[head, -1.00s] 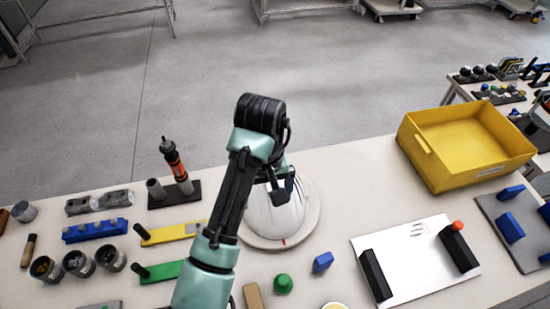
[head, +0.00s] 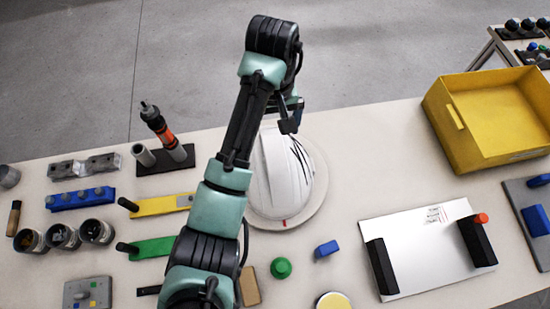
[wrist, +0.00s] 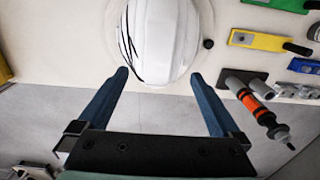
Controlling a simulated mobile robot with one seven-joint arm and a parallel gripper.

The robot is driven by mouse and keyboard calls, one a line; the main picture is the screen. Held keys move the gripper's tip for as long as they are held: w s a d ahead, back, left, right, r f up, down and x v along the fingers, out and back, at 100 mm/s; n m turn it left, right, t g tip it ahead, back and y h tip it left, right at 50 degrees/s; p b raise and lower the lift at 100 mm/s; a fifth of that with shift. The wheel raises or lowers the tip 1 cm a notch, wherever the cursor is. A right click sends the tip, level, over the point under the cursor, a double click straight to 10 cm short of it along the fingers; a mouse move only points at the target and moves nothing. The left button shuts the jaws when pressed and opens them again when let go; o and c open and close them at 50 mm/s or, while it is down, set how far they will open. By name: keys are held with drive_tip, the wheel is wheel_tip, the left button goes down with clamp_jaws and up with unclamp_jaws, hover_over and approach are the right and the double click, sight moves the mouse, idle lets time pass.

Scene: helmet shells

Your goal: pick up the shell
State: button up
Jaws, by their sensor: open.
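The white helmet shell (head: 284,178) sits dome up on a round pale base (head: 314,212) on the table, partly hidden behind my arm in the head view. Dark scribbled lines mark one side of it. In the wrist view the shell (wrist: 162,40) is at the top centre, beyond the fingertips. My gripper (wrist: 158,76) is open, with its two blue fingers apart and the near edge of the shell lying about between their tips. In the head view my gripper (head: 290,118) hangs at the far side of the shell. I cannot tell whether the fingers touch it.
A yellow bin (head: 490,118) stands at the right, beside a white board (head: 425,250) with black blocks. A green knob (head: 281,268) and a blue block (head: 327,249) lie in front of the shell. An orange-black tool (head: 160,128) stands upright at the left.

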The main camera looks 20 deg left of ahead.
sight(275, 152)
wheel_tip(275, 152, down, 3)
drive_tip(key=shift+r+b, duration=0.1)
drive_tip(key=shift+b, duration=0.25)
drive_tip(key=shift+s+d+f+p, duration=0.1)
drive_tip(key=shift+f+p, duration=0.4)
drive_tip(key=shift+f, duration=0.85)
drive_tip(key=shift+s+d+f+p, duration=0.1)
drive_tip(key=shift+f+p, duration=0.35)
drive_tip(key=shift+f, duration=0.85)
clamp_jaws()
drive_tip(key=shift+r, duration=0.1)
